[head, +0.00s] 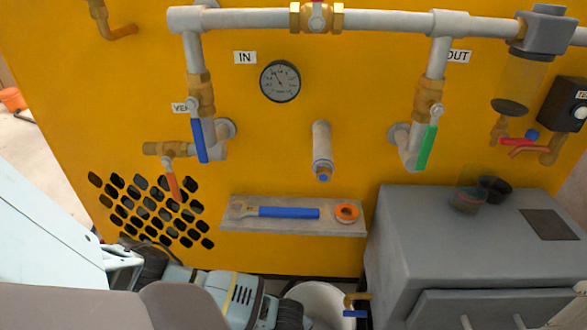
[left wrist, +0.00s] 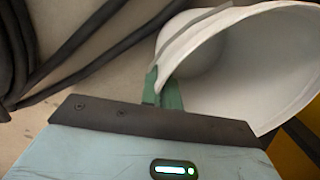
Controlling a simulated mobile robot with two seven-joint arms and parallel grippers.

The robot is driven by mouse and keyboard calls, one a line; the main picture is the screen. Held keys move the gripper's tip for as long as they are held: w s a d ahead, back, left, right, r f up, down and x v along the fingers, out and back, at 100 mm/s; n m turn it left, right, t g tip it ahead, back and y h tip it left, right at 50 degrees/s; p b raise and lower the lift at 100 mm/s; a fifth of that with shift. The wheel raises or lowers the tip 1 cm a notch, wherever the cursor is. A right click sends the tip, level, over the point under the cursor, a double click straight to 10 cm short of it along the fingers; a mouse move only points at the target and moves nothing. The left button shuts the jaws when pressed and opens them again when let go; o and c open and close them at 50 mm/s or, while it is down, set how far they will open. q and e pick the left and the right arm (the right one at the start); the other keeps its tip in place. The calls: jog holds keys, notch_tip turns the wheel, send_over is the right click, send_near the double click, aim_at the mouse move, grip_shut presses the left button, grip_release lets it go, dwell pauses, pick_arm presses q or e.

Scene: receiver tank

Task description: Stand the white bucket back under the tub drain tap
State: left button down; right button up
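The white bucket (head: 316,298) shows at the bottom of the head view, partly cut off by the frame edge. Its open mouth and inside wall (left wrist: 255,65) fill the upper right of the left wrist view. The drain tap (head: 356,304), brass with a blue lever, sticks out from the grey tub just right of and over the bucket's edge. My left gripper (left wrist: 163,92) has its green fingers at the bucket's rim, close together with the rim between them. In the head view its fingertips are hidden. My right gripper is in neither view.
The grey tub (head: 400,225) stands at the right, with a clear cup (head: 467,198) on top. A shelf (head: 280,228) with a blue-handled wrench (head: 288,212) and orange tape roll (head: 346,212) is above the bucket. Dark hoses (left wrist: 75,50) lie on the floor.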

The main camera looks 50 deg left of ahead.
pick_arm(q)
jog(key=c, duration=1.6)
grip_release()
jog(key=shift+c, duration=0.2)
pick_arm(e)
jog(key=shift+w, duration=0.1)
